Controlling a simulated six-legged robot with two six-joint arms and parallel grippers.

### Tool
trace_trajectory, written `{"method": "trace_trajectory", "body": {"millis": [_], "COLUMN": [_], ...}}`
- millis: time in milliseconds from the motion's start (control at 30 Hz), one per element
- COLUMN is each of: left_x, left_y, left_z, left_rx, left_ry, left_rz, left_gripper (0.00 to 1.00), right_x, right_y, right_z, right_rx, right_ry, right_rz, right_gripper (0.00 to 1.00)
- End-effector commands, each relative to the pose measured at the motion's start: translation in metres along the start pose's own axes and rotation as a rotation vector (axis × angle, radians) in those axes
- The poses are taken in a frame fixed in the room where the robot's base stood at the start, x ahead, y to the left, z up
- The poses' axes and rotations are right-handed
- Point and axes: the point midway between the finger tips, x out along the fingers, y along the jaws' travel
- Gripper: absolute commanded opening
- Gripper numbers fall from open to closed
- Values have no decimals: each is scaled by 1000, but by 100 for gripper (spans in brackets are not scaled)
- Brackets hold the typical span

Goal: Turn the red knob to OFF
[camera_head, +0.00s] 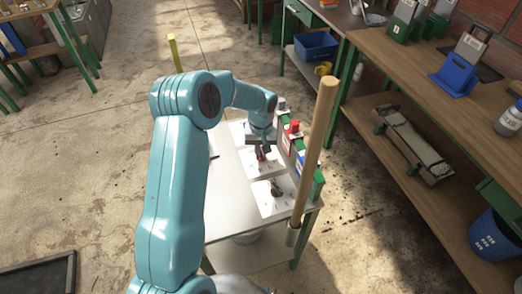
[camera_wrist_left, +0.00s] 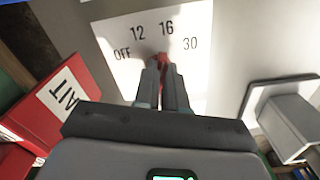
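The red knob (camera_wrist_left: 164,60) sits on a white dial card (camera_wrist_left: 200,20) marked OFF, 12, 16 and 30, in the left wrist view. Its visible end lies just below the 16, with OFF to its left. My left gripper (camera_wrist_left: 164,70) has its two fingers close together with the red knob between them. In the head view my left gripper (camera_head: 262,148) reaches down to the red knob (camera_head: 263,154) on the white-topped stand (camera_head: 222,205). Most of the knob is hidden by the fingers. My right gripper is not in view.
A second card with a dark knob (camera_head: 277,190) lies nearer on the same top. A red box (camera_wrist_left: 70,100) stands left of the dial in the wrist view. A wooden post (camera_head: 316,150) rises at the stand's right edge. A workbench (camera_head: 420,85) stands further right.

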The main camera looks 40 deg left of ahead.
Motion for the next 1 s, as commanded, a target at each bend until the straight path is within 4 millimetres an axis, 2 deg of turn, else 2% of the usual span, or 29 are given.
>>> {"method": "trace_trajectory", "body": {"millis": [267, 467, 1000], "left_x": [0, 2, 2], "left_y": [0, 1, 5], "left_z": [0, 0, -1], "left_rx": [-21, -107, -588], "left_ry": [-1, -1, 1], "left_rz": [0, 0, 1], "left_gripper": [0, 0, 0], "right_x": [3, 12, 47], "right_y": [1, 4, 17], "right_z": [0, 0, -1], "right_rx": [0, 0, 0], "right_ry": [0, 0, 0], "right_rz": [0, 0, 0], "right_gripper": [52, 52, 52]}}
